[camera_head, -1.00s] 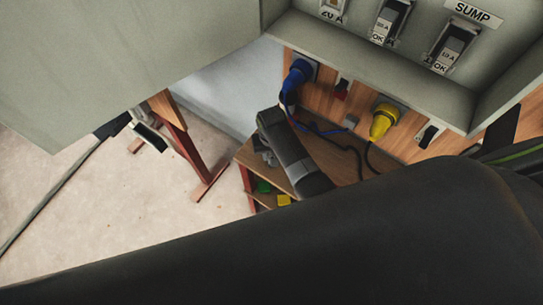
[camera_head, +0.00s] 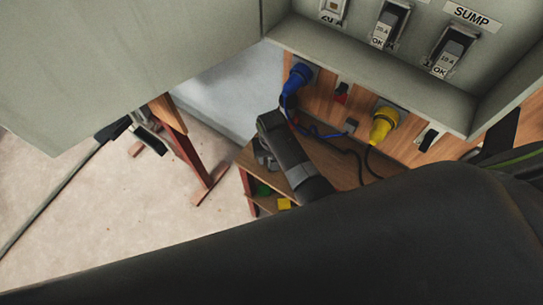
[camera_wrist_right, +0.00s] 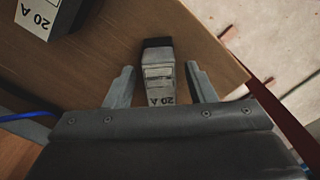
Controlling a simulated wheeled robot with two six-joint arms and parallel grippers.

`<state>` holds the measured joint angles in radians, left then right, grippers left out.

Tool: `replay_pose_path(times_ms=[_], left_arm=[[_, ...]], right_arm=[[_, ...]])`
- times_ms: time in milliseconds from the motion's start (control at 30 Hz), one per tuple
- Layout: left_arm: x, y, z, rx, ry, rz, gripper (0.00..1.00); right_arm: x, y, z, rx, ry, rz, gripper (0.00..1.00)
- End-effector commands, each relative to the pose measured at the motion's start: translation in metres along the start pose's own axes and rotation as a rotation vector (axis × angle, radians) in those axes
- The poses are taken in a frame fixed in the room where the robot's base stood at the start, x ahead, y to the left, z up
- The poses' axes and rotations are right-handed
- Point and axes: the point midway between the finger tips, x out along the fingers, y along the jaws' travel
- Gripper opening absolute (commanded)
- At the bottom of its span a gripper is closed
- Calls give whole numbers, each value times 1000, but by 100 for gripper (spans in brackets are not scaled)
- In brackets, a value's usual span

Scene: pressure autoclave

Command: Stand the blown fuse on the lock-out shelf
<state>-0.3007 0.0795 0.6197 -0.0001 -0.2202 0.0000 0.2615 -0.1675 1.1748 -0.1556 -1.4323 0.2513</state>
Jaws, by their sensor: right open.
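In the right wrist view a pale grey fuse (camera_wrist_right: 158,76) with a dark end, a small window and a "20 A" label is on a wooden surface. My right gripper (camera_wrist_right: 161,80) is open, with one finger on each side of the fuse and gaps visible between. A second, dark-bodied piece with a white "20 A" label (camera_wrist_right: 40,16) is at the top left. In the head view my right gripper (camera_head: 264,157) is over the small wooden shelf (camera_head: 335,165), and my wrist hides the fuse there. My left gripper is not in view.
A grey cabinet with fuse holders and a "SUMP" label (camera_head: 470,15) overhangs the shelf. A blue plug (camera_head: 297,78) and a yellow plug (camera_head: 383,125) with cables are on the wooden wall behind. Green and yellow blocks (camera_head: 284,203) are lower down. Open floor lies left.

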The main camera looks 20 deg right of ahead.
Motion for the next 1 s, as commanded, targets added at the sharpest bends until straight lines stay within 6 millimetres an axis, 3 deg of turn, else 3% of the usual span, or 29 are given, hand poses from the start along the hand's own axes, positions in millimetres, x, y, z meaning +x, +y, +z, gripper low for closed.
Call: replay_pose_path(times_ms=[533, 600, 800, 1000], left_arm=[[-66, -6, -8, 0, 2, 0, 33], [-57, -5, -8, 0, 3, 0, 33], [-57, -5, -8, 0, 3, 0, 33], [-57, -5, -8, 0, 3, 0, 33]], right_arm=[[-68, 0, 0, 0, 1, -1, 50], [-73, -1, -1, 0, 4, -2, 50], [-100, -1, -1, 0, 2, -1, 50], [-115, 0, 0, -1, 0, 0, 50]])
